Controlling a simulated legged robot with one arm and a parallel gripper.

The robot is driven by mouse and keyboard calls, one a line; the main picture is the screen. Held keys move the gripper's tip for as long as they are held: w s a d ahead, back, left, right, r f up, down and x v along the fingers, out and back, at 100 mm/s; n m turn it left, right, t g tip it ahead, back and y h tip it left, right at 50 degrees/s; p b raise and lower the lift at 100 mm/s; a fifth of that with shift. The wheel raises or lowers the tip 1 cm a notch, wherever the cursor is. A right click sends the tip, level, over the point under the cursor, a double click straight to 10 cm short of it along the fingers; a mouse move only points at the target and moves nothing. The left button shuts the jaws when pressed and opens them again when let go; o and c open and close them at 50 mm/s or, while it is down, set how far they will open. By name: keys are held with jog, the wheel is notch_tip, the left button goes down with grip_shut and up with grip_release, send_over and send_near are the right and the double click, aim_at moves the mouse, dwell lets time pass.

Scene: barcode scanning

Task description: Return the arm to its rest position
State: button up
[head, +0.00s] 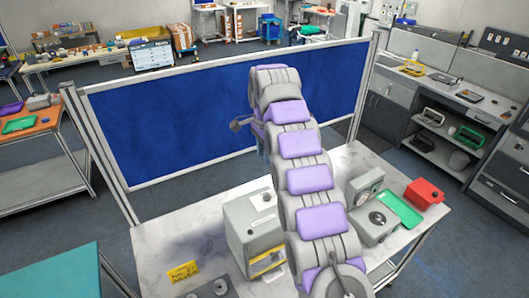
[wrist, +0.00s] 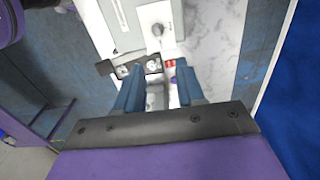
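My purple and grey arm (head: 318,180) rises from the bottom of the head view and stretches out over the white marble-topped table (head: 180,240). Its far end is in front of the blue partition. My gripper is mostly hidden behind the arm in that view. In the wrist view, the two blue fingers of my gripper (wrist: 160,68) stand apart with a clear gap, and I see nothing held between them. Beyond the fingertips is a pale grey machine with a round knob (wrist: 157,30); I cannot tell how far below it is.
A grey box machine (head: 243,222) stands left of my arm. A grey device with a dial (head: 375,222), a green tray (head: 398,209) and a red box (head: 424,193) are on the right. A yellow note (head: 183,271) lies front left. The blue partition (head: 180,120) runs behind the table.

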dwell(0.3)
jog(key=s+d+f+n+g+b, duration=0.1)
jog(key=s+d+f+n+b, duration=0.15)
jog(key=s+d+b, duration=0.6)
jog(key=s+d+f+n+b, duration=0.1)
jog(key=s+d+n+b, duration=0.3)
jog(key=s, duration=0.7)
jog(key=s+d+f+n+b, duration=0.1)
jog(key=s+d+f+b, duration=0.1)
jog(key=s+f, duration=0.4)
jog(key=s+d+f+n+b, duration=0.2)
jog(key=s+f, duration=0.4)
jog(key=s, duration=0.8)
jog(key=s+d+f+n+b, duration=0.2)
jog(key=s+f, duration=0.4)
jog(key=s, duration=0.4)
jog(key=d+b, duration=0.1)
jog(key=b, duration=0.1)
jog(key=shift+s+f+g+b, duration=0.15)
jog(key=shift+s+g+b, duration=0.05)
jog(key=shift+g+b, duration=0.2)
jog(key=shift+d, duration=0.1)
